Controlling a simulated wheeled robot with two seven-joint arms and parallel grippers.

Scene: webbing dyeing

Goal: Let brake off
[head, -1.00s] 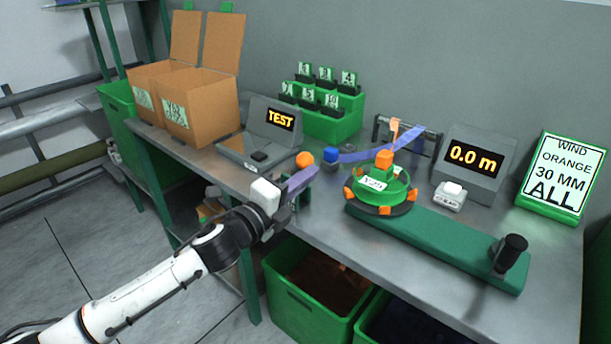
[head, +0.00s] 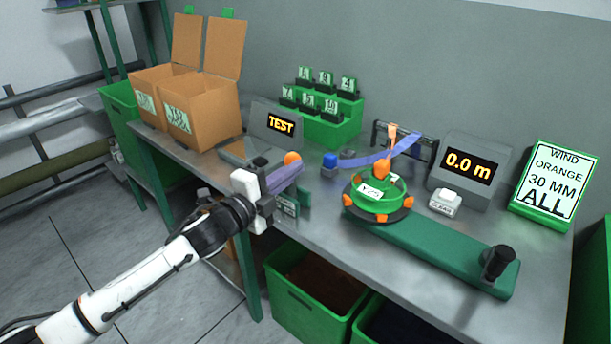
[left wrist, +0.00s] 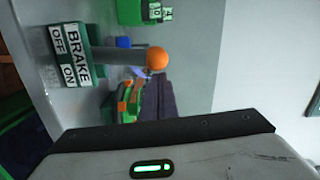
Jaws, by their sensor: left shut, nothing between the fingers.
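The brake lever's orange ball knob (head: 292,158) is at the near edge of the bench. In the left wrist view the orange ball (left wrist: 157,60) sits on the end of a grey lever (left wrist: 120,57). Beside the lever is a plate (left wrist: 74,55) lettered BRAKE, OFF and ON. The lever lies near the middle of the plate, and I cannot tell which setting it is at. My left gripper (head: 287,177) is shut and empty, with its fingertips right by the ball. Whether they touch it is unclear. My right gripper is out of view.
A green reel (head: 377,191) with orange pegs sits on a green base (head: 445,246) with a black handle (head: 498,263). A meter (head: 467,168) reads 0.0 m. The TEST box (head: 276,125) and cartons (head: 205,115) stand behind. Green bins (head: 300,300) are below the bench.

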